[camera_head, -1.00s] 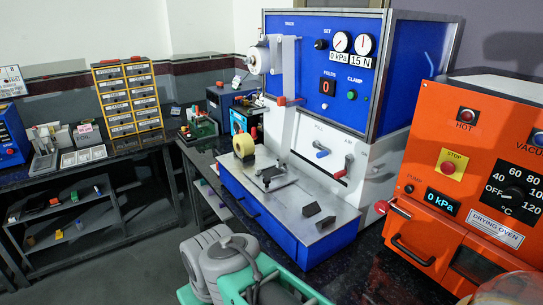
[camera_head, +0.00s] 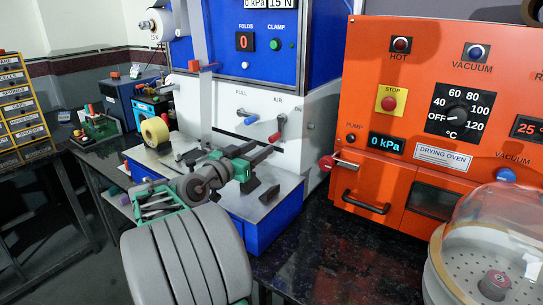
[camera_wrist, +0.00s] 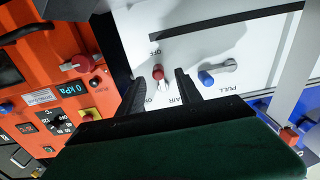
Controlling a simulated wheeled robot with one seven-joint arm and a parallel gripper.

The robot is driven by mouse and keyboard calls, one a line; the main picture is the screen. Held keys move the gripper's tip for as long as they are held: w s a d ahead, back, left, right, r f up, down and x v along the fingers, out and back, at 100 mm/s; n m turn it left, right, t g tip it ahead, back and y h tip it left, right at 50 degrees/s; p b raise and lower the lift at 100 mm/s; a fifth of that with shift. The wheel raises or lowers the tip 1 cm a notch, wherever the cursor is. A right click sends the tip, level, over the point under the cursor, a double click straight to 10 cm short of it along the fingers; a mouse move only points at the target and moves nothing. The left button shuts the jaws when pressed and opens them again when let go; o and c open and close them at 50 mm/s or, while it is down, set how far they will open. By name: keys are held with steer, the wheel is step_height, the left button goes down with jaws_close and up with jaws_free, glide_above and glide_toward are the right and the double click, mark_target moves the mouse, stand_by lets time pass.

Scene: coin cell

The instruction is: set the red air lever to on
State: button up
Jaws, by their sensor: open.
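The red air lever (camera_head: 274,137) sits on the white front panel under the AIR label, its red tip hanging down from its grey pivot. In the upside-down wrist view the red tip (camera_wrist: 158,71) points toward what looks like the OFF mark. My gripper (camera_head: 258,158) is open and in front of the panel, over the steel deck. In the wrist view its two black fingers (camera_wrist: 160,80) appear on either side of the lever, with nothing held. I cannot tell how much gap is left between fingertips and lever.
The blue PULL lever (camera_head: 248,118) is just left of the air lever. The orange drying oven (camera_head: 380,110), with a red-knobbed handle, stands at the right. A yellow tape roll (camera_head: 155,131) and a dark block (camera_head: 269,193) are on the deck. A glass dome (camera_head: 500,230) is front right.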

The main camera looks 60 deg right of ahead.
mark_target(271, 140)
steer(key=d, duration=0.2)
steer(key=s+d+p, duration=0.1)
steer(key=d, duration=0.4)
steer(key=shift+s+d+r, duration=0.35)
jaws_close()
